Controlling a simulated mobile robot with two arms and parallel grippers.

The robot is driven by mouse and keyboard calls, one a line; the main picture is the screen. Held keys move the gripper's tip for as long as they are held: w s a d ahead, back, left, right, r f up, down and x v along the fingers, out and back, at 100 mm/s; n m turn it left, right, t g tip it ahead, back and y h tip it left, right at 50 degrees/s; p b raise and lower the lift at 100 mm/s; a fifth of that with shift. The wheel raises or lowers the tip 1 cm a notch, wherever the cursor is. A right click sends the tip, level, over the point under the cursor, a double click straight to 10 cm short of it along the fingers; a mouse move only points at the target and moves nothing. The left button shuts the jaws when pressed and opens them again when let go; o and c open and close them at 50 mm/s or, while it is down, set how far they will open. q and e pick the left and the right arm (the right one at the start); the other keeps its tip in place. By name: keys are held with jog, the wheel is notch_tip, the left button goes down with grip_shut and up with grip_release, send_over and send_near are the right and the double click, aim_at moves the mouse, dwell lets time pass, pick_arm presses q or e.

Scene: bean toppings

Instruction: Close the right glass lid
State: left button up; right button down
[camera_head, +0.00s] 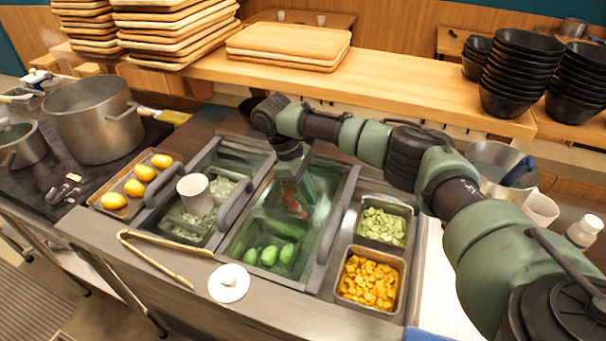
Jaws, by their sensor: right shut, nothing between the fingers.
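The right glass lid (322,193) shows as a greenish transparent pane over the right counter bin, with a grey handle bar (334,222) along its right side. How far it covers the bin is hard to tell. Green vegetables (268,254) lie in the front of that bin, and something red shows further back. My right gripper (294,207) points down at the middle of this bin, its fingers shut and empty. Whether it touches the glass is unclear. My left gripper is out of view.
A white cup (195,194) stands in the left bin. Tongs (160,262) and a white round lid (229,283) lie on the front counter. Trays of green slices (382,226) and orange cubes (369,282) sit to the right. Black bowls (522,70) are stacked on the back shelf.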

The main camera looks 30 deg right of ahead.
aim_at(326, 210)
jog(key=shift+s+d+f, duration=0.3)
jog(key=shift+d+f, duration=0.05)
jog(key=shift+f, duration=0.3)
jog(key=shift+s+d+r+p, duration=0.15)
jog(key=shift+s+d+p, duration=0.65)
jog(key=shift+s+p, duration=0.15)
jog(key=shift+s+d, duration=0.35)
jog(key=shift+s, duration=0.1)
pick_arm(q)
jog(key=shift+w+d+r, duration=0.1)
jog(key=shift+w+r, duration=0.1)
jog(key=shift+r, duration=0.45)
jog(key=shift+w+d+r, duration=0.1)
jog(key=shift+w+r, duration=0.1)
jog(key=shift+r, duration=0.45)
